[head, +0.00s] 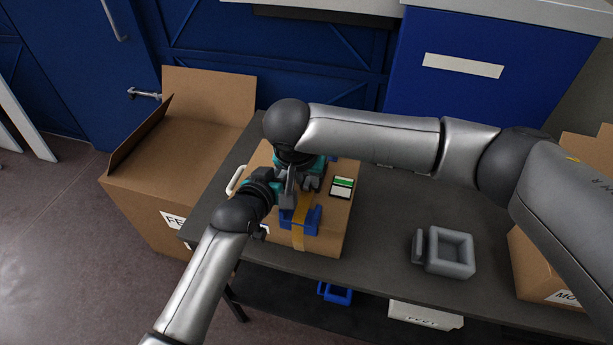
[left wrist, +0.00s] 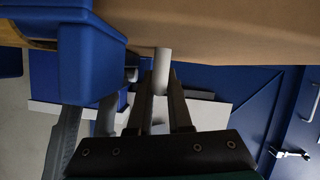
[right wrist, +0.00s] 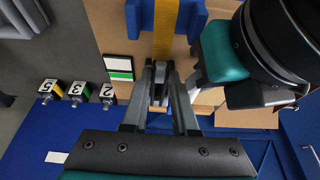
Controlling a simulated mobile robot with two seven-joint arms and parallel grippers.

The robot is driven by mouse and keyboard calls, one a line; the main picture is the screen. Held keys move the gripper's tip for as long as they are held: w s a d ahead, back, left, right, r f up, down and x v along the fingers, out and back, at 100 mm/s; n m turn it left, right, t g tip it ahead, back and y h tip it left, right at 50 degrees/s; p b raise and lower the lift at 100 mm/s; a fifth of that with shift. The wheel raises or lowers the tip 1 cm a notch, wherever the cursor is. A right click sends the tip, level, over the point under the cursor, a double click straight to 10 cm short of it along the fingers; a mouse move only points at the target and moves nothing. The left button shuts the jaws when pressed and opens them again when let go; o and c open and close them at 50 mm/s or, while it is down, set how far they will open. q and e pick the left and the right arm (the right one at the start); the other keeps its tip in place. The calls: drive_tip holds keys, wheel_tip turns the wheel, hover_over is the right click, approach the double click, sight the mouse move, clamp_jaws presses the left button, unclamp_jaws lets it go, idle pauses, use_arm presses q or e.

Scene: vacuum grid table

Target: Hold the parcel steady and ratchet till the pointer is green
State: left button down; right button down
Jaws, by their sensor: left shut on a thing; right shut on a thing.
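The parcel (head: 337,222) is a brown box on the grey table, with a yellow strap (head: 298,235) over it and a blue ratchet (head: 313,222) on the strap. A gauge (head: 342,187) with green and white bands lies on top; it also shows in the right wrist view (right wrist: 119,68). Its pointer is too small to read. My left gripper (left wrist: 161,90) is shut on a white bar (left wrist: 162,65) by the parcel. My right gripper (right wrist: 159,80) points down over the strap, shut on a small dark part near the ratchet; the grip is largely hidden.
A white handle (head: 235,180) is on the parcel's left side. An open carton (head: 140,190) stands left of the table (head: 390,255).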

drive_tip(key=shift+r, duration=0.1)
drive_tip(key=shift+w+d+r+g+y, duration=0.25)
drive_tip(key=shift+w+r+g, duration=0.3)
drive_tip(key=shift+r+g, duration=0.3)
drive_tip(key=shift+w+d+r+g+y, duration=0.1)
drive_tip(key=shift+w+r+g+y, duration=0.25)
drive_tip(key=shift+w+r+g, duration=0.45)
drive_tip(key=shift+w+d+r+g+y, duration=0.2)
drive_tip(key=shift+w+r+g, duration=0.25)
drive_tip(key=shift+g, duration=0.25)
drive_tip(key=shift+w+d+r+g+y, duration=0.2)
drive_tip(key=shift+w+r+g, duration=0.15)
drive_tip(key=shift+w+g, duration=0.25)
drive_tip(key=shift+s, duration=0.1)
drive_tip(key=shift+s+g, duration=0.2)
drive_tip(key=shift+g, duration=0.15)
drive_tip(key=c, duration=0.7)
unclamp_jaws()
drive_tip(key=shift+a, duration=0.1)
drive_tip(key=v, duration=0.3)
drive_tip(key=s+v, duration=0.1)
drive_tip(key=v, duration=0.2)
drive_tip(key=s+v, duration=0.1)
drive_tip(key=v, duration=0.2)
drive_tip(key=shift+a+r, duration=0.25)
drive_tip(key=shift+r, duration=0.35)
